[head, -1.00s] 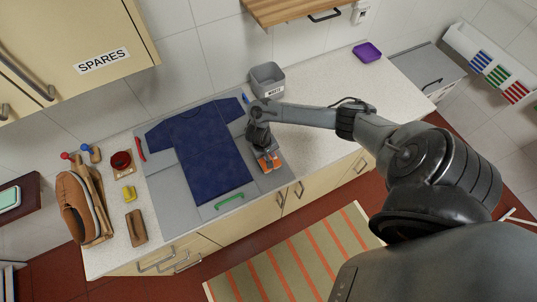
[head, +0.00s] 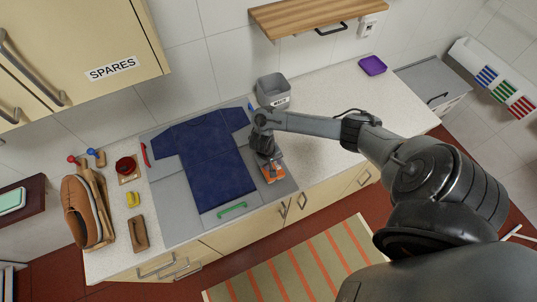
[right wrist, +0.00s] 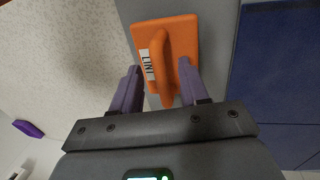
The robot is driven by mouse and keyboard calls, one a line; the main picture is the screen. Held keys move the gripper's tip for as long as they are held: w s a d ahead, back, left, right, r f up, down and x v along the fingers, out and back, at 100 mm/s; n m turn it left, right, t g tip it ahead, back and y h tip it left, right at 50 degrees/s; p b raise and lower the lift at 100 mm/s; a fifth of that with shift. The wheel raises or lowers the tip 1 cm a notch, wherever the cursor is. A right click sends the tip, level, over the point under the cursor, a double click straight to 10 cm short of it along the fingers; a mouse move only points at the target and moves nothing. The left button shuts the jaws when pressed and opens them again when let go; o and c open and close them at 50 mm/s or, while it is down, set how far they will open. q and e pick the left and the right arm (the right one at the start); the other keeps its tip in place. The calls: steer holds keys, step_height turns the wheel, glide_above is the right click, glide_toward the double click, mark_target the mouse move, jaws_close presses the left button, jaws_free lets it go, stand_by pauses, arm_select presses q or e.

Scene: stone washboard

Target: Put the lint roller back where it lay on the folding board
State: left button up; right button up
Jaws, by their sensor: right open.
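The orange lint roller (head: 273,175), with a flat plate and a handle labelled LINT, lies on the right side of the grey folding board (head: 179,205). It shows close up in the right wrist view (right wrist: 186,30). My right gripper (head: 268,160) is just above it, pointing down. In the right wrist view its open fingers (right wrist: 158,76) stand on either side of the handle's near end. I cannot tell whether they touch it. A dark blue shirt (head: 212,160) lies spread on the board, left of the roller. My left gripper is not in view.
A grey bin (head: 272,88) stands behind the board. A red pot (head: 125,166), a yellow item (head: 134,198), a brown brush (head: 138,233) and a brown shoe (head: 85,210) are at the left. The counter right of the board is mostly clear, with a purple tray (head: 373,65) at the back.

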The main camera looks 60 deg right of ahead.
steer(key=shift+p+v, duration=2.8)
steer(key=shift+v, duration=2.35)
steer(key=a+r+n+t+y, duration=0.1)
steer(key=a+n+t+y, duration=0.45)
steer(key=a, duration=2.15)
step_height(320, 180, up, 8)
steer(key=s+a+n+t+h, duration=0.1)
steer(key=s+n+t+h, duration=0.1)
steer(key=n, duration=0.2)
steer(key=s+d+r+g+h, duration=0.1)
steer(key=s+d+r+g, duration=0.1)
steer(key=s+d, duration=0.6)
steer(key=shift+v, duration=0.9)
steer(key=shift+g, duration=0.25)
